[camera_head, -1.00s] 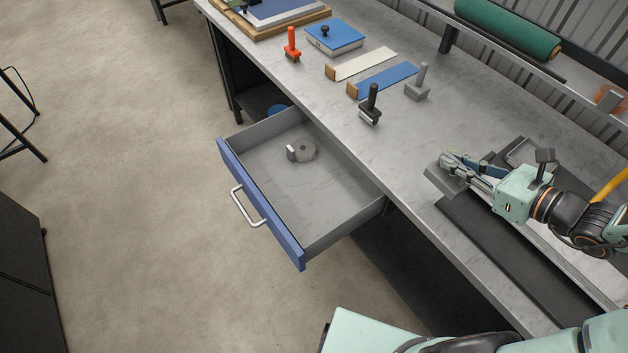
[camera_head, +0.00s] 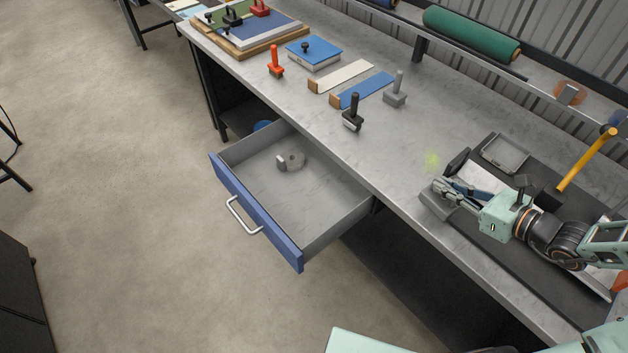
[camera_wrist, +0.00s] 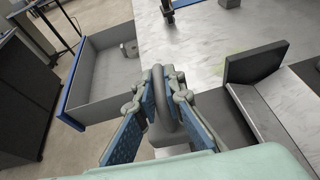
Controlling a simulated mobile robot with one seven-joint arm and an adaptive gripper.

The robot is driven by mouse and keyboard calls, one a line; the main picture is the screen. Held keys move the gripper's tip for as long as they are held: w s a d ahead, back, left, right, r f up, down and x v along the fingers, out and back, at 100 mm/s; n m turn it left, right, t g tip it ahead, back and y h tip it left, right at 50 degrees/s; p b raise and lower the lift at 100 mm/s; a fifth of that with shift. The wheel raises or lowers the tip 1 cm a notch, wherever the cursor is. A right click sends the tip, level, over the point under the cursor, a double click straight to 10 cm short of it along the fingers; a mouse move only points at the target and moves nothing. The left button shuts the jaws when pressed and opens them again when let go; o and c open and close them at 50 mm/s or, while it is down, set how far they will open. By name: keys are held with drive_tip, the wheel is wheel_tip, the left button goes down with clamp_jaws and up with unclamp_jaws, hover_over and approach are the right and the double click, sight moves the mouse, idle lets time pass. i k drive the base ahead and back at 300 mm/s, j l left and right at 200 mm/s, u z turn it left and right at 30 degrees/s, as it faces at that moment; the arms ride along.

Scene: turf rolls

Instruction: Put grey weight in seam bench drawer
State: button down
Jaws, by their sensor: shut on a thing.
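My gripper (camera_head: 447,190) is closed on the loop handle of the grey weight (camera_head: 434,205), near the bench's front edge. In the wrist view the fingers (camera_wrist: 165,82) press on both sides of the weight's grey loop (camera_wrist: 163,100); its body below is partly hidden. I cannot tell whether the weight is clear of the bench top. The seam bench drawer (camera_head: 222,185), with a blue front and silver handle, is pulled open, to the left of my gripper. A small round grey object (camera_head: 292,161) with an upright tab lies in it toward the back; the rest of its floor is bare.
On the bench (camera_head: 400,150) stand a black-handled tool (camera_head: 353,112), a grey-handled tool (camera_head: 396,90) and an orange one (camera_head: 275,62). A yellow-handled hammer (camera_head: 585,160) and a grey tray (camera_head: 505,152) are by my arm. Bench top between drawer and gripper is clear.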

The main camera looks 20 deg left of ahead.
sight(307, 222)
drive_tip(key=j+z, duration=0.25)
drive_tip(key=z, duration=0.25)
drive_tip(key=k+j+z, duration=0.2)
drive_tip(key=j, duration=0.25)
drive_tip(key=j+z, duration=0.2)
drive_tip(key=j, duration=0.3)
drive_tip(key=k+j, duration=0.1)
drive_tip(key=j, duration=0.25)
drive_tip(key=k+j, duration=0.1)
drive_tip(key=j, duration=0.25)
drive_tip(key=k+j+z, duration=0.1)
drive_tip(key=j, duration=0.25)
drive_tip(key=k+j, duration=0.15)
drive_tip(key=j, duration=0.2)
drive_tip(key=k+j, duration=0.1)
drive_tip(key=j, duration=0.25)
drive_tip(key=k+j+z, duration=0.1)
drive_tip(key=j, duration=0.25)
